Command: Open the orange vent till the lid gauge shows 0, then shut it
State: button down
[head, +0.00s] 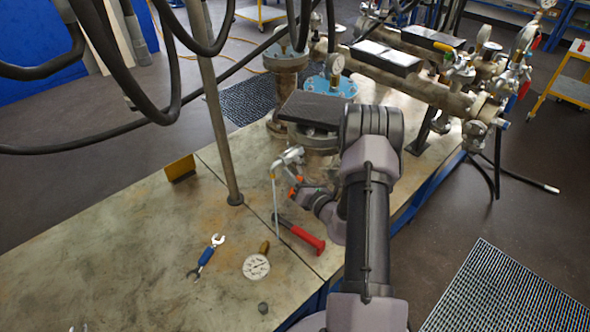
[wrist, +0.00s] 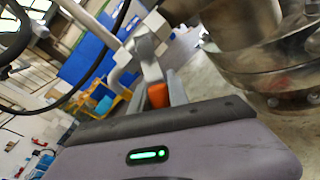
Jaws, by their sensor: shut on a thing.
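The orange vent handle (head: 298,179) sits on a small silver valve (head: 289,157) at the side of the nearer flanged vessel (head: 322,163). My gripper (head: 296,188) is at the handle and shut on it; its fingers are small and partly hidden in the head view. In the wrist view the orange handle (wrist: 157,95) shows just beyond my gripper's body, beside the vessel flange (wrist: 285,75). A round white-faced gauge (head: 334,63) stands above a blue bolted lid (head: 332,86) behind; its needle is too small to read.
A dark flat pad (head: 314,110) lies on top of the nearer vessel. A red-handled tool (head: 300,236), a blue-handled wrench (head: 206,257) and a loose gauge (head: 256,267) lie on the bench (head: 130,245). A metal post (head: 215,110) stands left. The bench's left part is mostly clear.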

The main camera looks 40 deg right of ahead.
jog(key=shift+a+r+m+p, duration=0.2)
jog(key=shift+m+p, duration=0.25)
jog(key=shift+m, duration=0.05)
jog(key=c, duration=1.3)
grip_release()
jog(key=shift+a, duration=0.1)
jog(key=shift+o, duration=0.2)
